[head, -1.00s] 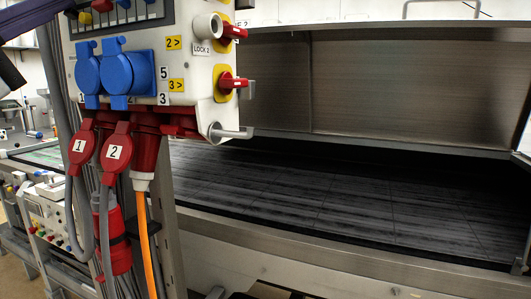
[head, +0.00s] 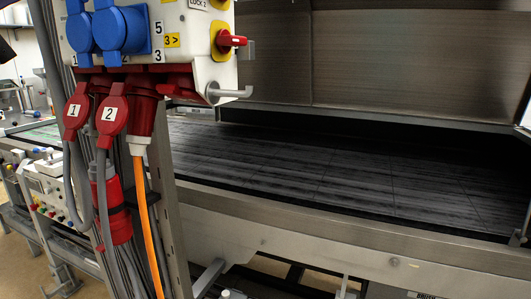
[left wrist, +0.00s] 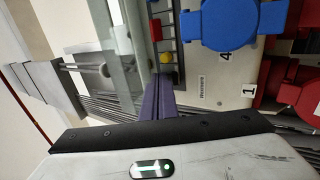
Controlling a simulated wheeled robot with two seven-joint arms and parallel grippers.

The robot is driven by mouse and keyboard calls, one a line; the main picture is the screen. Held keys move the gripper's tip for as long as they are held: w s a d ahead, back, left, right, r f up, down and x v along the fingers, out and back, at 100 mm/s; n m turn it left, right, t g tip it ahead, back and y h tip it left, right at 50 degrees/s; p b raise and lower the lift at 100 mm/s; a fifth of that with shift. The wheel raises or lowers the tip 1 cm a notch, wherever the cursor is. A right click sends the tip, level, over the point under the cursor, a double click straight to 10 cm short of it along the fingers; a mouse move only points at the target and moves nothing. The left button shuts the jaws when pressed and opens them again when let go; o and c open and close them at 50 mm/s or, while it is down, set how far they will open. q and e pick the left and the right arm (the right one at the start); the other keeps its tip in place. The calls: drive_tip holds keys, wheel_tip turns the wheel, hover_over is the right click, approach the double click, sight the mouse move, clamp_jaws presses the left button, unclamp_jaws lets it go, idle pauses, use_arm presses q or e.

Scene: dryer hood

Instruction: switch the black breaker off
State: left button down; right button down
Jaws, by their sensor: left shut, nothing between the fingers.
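The black breaker cannot be made out in any view. My right gripper is not in view.
Blue sockets (head: 122,28), red plugs (head: 112,115) and hanging cables, one orange (head: 147,220), crowd the box. A red rotary switch (head: 230,41) and a hook (head: 230,93) stick out on the right. A dark conveyor bed (head: 330,165) lies under a metal hood.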

use_arm(q)
drive_tip(key=s+a+r+b, duration=0.1)
drive_tip(key=s+a, duration=0.1)
drive_tip(key=s, duration=0.3)
drive_tip(key=shift+s+a+b, duration=0.15)
drive_tip(key=shift+s+b, duration=0.15)
drive_tip(key=shift+b, duration=0.1)
